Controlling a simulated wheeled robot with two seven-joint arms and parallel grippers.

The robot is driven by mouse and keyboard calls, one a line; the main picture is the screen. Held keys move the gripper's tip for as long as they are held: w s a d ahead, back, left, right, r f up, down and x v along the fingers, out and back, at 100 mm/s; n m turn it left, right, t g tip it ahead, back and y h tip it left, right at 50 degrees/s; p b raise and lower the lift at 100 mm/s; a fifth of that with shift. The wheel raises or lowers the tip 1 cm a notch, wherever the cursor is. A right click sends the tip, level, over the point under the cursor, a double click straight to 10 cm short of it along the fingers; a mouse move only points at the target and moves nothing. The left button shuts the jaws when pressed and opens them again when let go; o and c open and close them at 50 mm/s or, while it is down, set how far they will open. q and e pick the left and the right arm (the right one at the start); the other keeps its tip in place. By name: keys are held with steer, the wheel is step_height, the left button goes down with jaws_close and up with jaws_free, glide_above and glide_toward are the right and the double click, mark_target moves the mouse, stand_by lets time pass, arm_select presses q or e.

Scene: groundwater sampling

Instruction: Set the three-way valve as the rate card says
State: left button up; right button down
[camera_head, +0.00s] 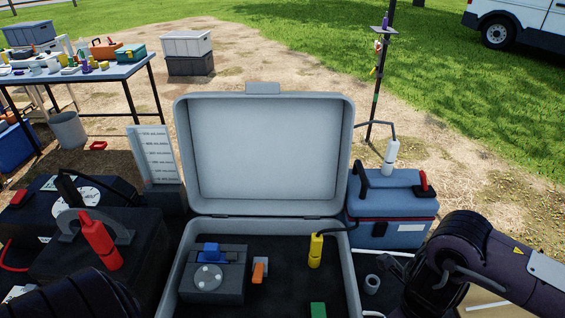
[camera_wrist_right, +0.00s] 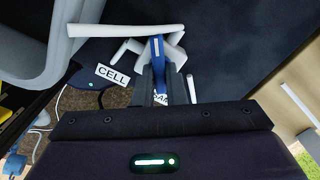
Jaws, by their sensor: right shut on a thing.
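In the right wrist view, my right gripper (camera_wrist_right: 158,74) is shut on the blue handle (camera_wrist_right: 157,47) of the three-way valve. White valve arms or tubes (camera_wrist_right: 125,30) show around the handle. A label reading CELL (camera_wrist_right: 112,75) lies to the left. A second label (camera_wrist_right: 160,98) is partly hidden by the fingers. The handle's exact setting cannot be told. In the head view my right arm comes in at the right, with its gripper out of frame. A white upright card (camera_head: 154,153) with printed lines stands left of the case; its text is too small to read. My left gripper is not in view.
An open grey case (camera_head: 268,150) stands in the middle, holding a dark block with a blue top (camera_head: 212,285) and a yellow probe (camera_head: 316,250). A blue cooler (camera_head: 392,225) is behind my right arm. A red-handled tool (camera_head: 100,242) is at the left.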

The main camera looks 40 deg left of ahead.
steer(key=n+b, duration=0.4)
steer(key=n, duration=0.5)
steer(key=shift+f, duration=0.15)
steer(key=shift+n+b, duration=0.3)
steer(key=shift+n, duration=0.6)
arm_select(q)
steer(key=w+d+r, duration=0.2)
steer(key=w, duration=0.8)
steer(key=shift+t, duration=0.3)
arm_select(e)
steer(key=shift+s, duration=0.1)
steer(key=c, duration=1.4)
jaws_free()
